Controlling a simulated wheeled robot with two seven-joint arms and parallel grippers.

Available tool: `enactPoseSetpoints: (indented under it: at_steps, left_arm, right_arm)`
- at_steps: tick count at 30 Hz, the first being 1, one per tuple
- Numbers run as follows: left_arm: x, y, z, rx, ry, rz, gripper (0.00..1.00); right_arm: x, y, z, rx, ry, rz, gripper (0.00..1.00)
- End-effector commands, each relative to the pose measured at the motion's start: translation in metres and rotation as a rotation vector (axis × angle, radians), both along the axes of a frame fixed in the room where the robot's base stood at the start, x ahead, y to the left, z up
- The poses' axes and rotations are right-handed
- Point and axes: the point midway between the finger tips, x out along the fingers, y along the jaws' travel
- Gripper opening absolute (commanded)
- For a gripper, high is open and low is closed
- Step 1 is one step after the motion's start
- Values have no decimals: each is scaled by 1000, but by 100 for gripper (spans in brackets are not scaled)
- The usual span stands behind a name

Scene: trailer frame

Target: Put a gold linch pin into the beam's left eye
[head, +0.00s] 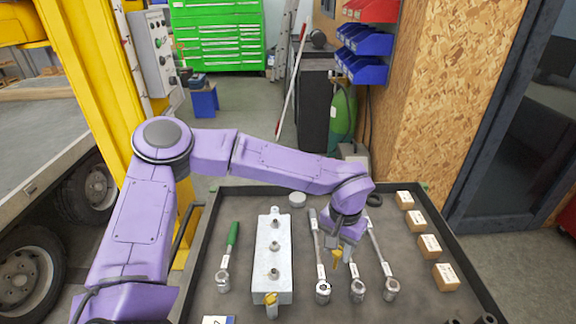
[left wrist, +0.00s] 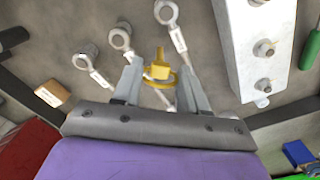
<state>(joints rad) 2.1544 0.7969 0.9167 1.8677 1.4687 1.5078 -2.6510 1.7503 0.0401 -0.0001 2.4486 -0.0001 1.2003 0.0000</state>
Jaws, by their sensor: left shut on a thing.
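My left gripper (head: 342,244) is above the right part of the dark tray, shut on a gold linch pin (head: 337,257). In the left wrist view, the gold pin (left wrist: 159,70) sits between the two grey fingertips (left wrist: 160,82). The light grey beam (head: 287,262) lies to the left of the gripper, apart from it, with several upright metal posts along its top. Another gold piece (head: 270,299) is at the beam's near end. In the left wrist view, the beam (left wrist: 236,40) is at upper right. I cannot tell which post is the left eye. My right gripper is not in view.
The tray (head: 208,262) has a raised dark rim. A green-handled tool (head: 232,235) lies left of the beam. Several ring-ended rods (head: 357,289) lie under and beside my gripper. Several small cardboard boxes (head: 446,277) line the right side. A yellow post (head: 130,120) stands at left.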

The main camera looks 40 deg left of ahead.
Motion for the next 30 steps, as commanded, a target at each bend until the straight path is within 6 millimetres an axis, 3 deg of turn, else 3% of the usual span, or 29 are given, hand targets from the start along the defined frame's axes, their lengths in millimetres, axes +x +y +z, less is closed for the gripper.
enactPoseSetpoints:
  at_steps: [5,15,18,23,30]
  left_arm:
    - [23,50,15,-7,6,260,18]
    - [65,209,32,-1,4,943,18]
    - [74,244,33,11,0,1073,18]
    - [78,270,31,20,-3,1172,18]
    - [79,273,13,21,-3,1182,18]
  right_arm:
    - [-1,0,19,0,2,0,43]
    - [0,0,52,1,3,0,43]
    - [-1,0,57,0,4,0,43]
    - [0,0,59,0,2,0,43]
    - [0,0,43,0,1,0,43]
